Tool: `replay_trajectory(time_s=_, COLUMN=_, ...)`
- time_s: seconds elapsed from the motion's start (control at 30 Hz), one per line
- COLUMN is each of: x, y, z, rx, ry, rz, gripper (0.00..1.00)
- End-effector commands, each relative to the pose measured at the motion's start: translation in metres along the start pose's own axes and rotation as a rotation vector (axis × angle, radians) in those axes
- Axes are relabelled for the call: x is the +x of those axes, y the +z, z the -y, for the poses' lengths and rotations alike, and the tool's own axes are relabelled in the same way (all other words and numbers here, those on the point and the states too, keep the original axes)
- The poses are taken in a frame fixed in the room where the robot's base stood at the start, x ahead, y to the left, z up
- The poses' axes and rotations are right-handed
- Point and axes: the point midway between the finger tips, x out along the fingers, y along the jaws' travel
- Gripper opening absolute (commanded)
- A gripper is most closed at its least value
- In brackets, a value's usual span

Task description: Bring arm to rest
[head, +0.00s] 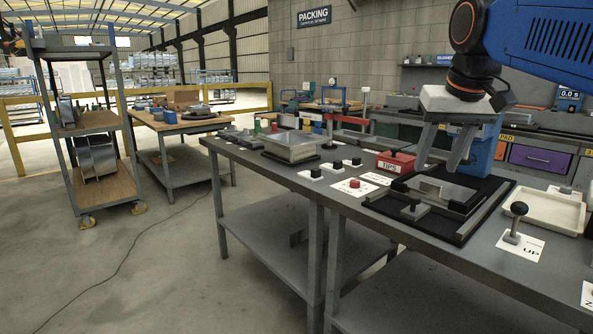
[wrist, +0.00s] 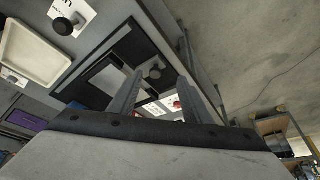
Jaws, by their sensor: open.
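My gripper (head: 445,148) hangs from my blue arm at the right of the head view, with its two fingers pointing down and spread apart. It is open, and nothing shows between its fingers. It is above the black tray-like fixture (head: 463,228) on the grey workbench (head: 283,184). In the wrist view the two fingers (wrist: 158,100) also stand apart, with the bench and fixture beyond them. A grey metal block (head: 431,189) and a dark knob lie on the fixture beneath the gripper.
A cream tray (head: 554,211) and a black-knobbed lever (head: 515,222) stand to the right. A red TIPS box (head: 396,163), a red button (head: 354,184) and a grey metal bin (head: 292,146) stand to the left. A shelf cart (head: 99,145) is far left.

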Motion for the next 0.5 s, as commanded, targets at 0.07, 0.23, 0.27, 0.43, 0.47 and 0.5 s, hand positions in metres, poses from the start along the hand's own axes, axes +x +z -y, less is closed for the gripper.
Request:
replay_trajectory(time_s=0.07, x=0.019, y=0.03, z=0.001, rx=-0.011, ry=-0.004, rz=0.001, gripper=0.44)
replay_trajectory(time_s=0.23, x=0.067, y=0.095, z=0.002, rx=-0.037, ry=-0.015, rz=-0.005, gripper=0.44)
replay_trajectory(time_s=0.27, x=0.076, y=0.107, z=0.002, rx=-0.041, ry=-0.017, rz=-0.005, gripper=0.44)
replay_trajectory(time_s=0.43, x=0.132, y=0.18, z=0.001, rx=-0.065, ry=-0.027, rz=-0.012, gripper=0.44)
replay_trajectory(time_s=0.47, x=0.142, y=0.193, z=0.001, rx=-0.07, ry=-0.028, rz=-0.013, gripper=0.44)
replay_trajectory(time_s=0.5, x=0.154, y=0.208, z=0.001, rx=-0.075, ry=-0.03, rz=-0.013, gripper=0.44)
